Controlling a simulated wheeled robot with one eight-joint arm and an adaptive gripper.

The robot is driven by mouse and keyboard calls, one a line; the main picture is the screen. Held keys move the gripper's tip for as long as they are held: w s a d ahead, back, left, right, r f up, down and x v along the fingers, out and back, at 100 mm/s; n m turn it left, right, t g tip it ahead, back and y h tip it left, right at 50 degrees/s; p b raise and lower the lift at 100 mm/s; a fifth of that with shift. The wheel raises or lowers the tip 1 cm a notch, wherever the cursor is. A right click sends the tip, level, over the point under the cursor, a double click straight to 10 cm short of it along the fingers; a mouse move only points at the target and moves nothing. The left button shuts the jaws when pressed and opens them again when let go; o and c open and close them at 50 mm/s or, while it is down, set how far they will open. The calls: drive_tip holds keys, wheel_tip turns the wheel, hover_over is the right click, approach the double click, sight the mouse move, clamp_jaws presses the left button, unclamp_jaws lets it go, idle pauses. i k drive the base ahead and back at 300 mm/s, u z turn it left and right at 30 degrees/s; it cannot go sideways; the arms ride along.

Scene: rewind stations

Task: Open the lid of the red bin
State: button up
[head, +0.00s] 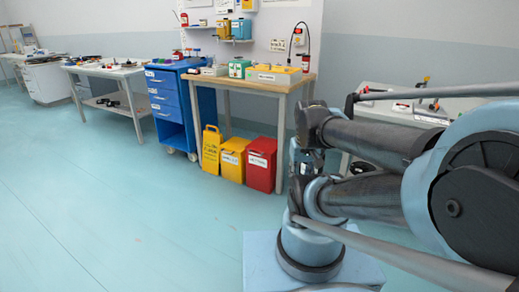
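The red bin (260,172) stands on the floor under the front edge of a wooden-topped workbench, with a white label on its upper front. Its top looks closed, but the lid is too small to make out clearly. My arm fills the right side of the head view, and its folded links stand to the right of the red bin and nearer to me. I cannot make out my gripper among these links, and no fingers show.
A yellow bin (233,168) stands directly left of the red bin, with a yellow floor sign (210,152) beside it. The workbench (262,82) overhangs them, next to a blue drawer cart (168,112). Open floor (120,215) lies in front and to the left.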

sight(263, 144)
drive_tip(key=u, duration=0.45)
drive_tip(key=i, duration=1)
drive_tip(key=u, duration=0.65)
